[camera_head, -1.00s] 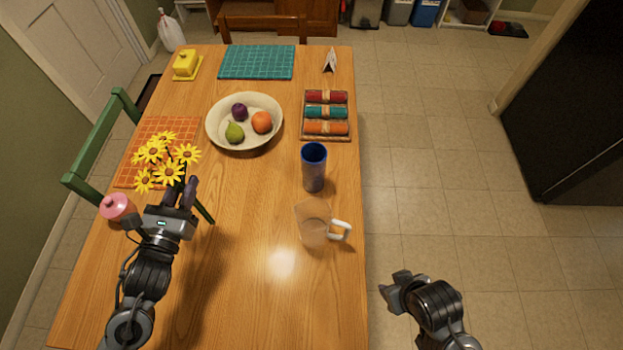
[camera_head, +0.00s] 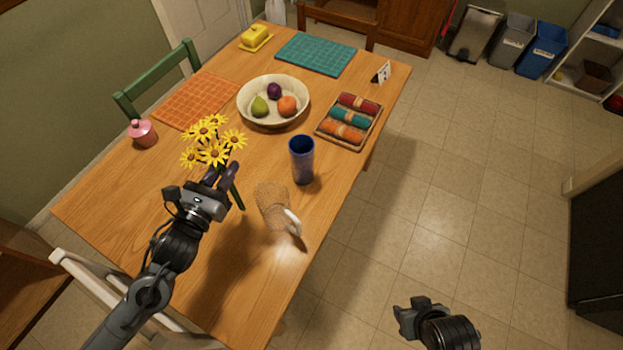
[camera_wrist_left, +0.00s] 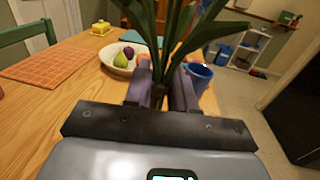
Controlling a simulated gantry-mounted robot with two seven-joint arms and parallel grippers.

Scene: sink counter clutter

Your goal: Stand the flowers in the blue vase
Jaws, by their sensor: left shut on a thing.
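The yellow flowers (camera_head: 213,153) have dark green stems, and my left gripper (camera_head: 221,176) is shut on them. The stems slant, with their lower end showing below and right of the fingers. In the left wrist view the stems (camera_wrist_left: 160,40) rise between the fingers (camera_wrist_left: 160,88); the blossoms are out of that frame. The blue vase (camera_head: 302,160) stands upright on the table, right of the gripper and apart from it. It also shows in the left wrist view (camera_wrist_left: 199,76), partly behind the right finger. My right gripper (camera_head: 408,312) is off the table over the floor; its jaw gap is unclear.
A clear pitcher (camera_head: 272,207) with a white handle stands close in front of the vase. Behind are a fruit bowl (camera_head: 250,115), a tray of rolled napkins (camera_head: 330,137), an orange mat (camera_head: 190,102) and a pink jar (camera_head: 142,133). The table's right edge is near the vase.

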